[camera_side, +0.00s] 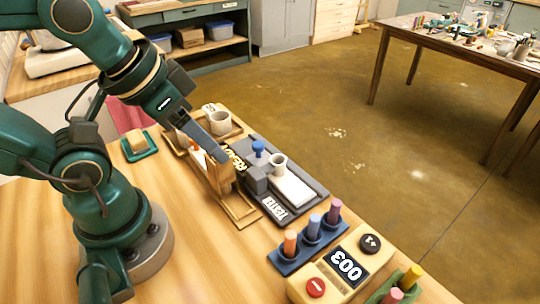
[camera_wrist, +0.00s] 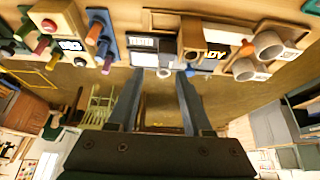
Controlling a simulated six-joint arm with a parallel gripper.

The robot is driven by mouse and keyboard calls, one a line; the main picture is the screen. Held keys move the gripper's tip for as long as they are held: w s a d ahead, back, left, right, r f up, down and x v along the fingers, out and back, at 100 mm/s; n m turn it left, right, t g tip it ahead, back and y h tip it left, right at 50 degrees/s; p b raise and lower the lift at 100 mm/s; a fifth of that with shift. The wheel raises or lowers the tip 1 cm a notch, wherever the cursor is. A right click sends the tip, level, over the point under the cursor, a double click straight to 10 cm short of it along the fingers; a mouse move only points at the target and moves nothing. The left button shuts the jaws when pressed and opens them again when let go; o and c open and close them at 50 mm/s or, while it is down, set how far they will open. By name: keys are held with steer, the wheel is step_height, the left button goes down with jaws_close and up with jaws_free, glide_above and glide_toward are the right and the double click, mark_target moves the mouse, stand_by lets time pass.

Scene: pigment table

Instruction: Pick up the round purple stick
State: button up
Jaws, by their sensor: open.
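A purple-pink stick (camera_side: 335,210) stands upright at the far right end of a dark blue rack (camera_side: 296,258). A blue stick (camera_side: 314,226) and an orange stick (camera_side: 290,243) stand in the same rack. The purple stick also shows in the wrist view (camera_wrist: 107,64), left of my fingers. My gripper (camera_side: 220,153) hangs over the middle of the table near a wooden stand, well to the left of the rack. In the wrist view its fingers (camera_wrist: 160,74) are apart, with nothing held between them.
A counter box (camera_side: 325,278) reading 003 stands in front of the rack. A green rack (camera_side: 404,289) with yellow and red sticks is at the lower right. A grey device (camera_side: 292,188) with a blue knob stands between gripper and rack. White cups (camera_side: 220,122) sit farther back.

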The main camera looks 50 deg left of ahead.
steer(key=shift+o, duration=0.6)
steer(key=shift+s, duration=0.1)
step_height(320, 180, up, 3)
steer(key=w, duration=0.2)
steer(key=m+g, duration=0.4)
steer(key=m, duration=0.1)
glide_above(337, 202)
steer(key=a, duration=0.2)
step_height(337, 202, down, 6)
steer(key=shift+m+g, duration=0.3)
steer(key=shift+g, duration=0.5)
steer(key=f, duration=0.2)
steer(key=d+f, duration=0.1)
steer(key=f, duration=0.2)
steer(key=d+f, duration=0.1)
steer(key=f, duration=0.2)
steer(key=shift+f, duration=0.65)
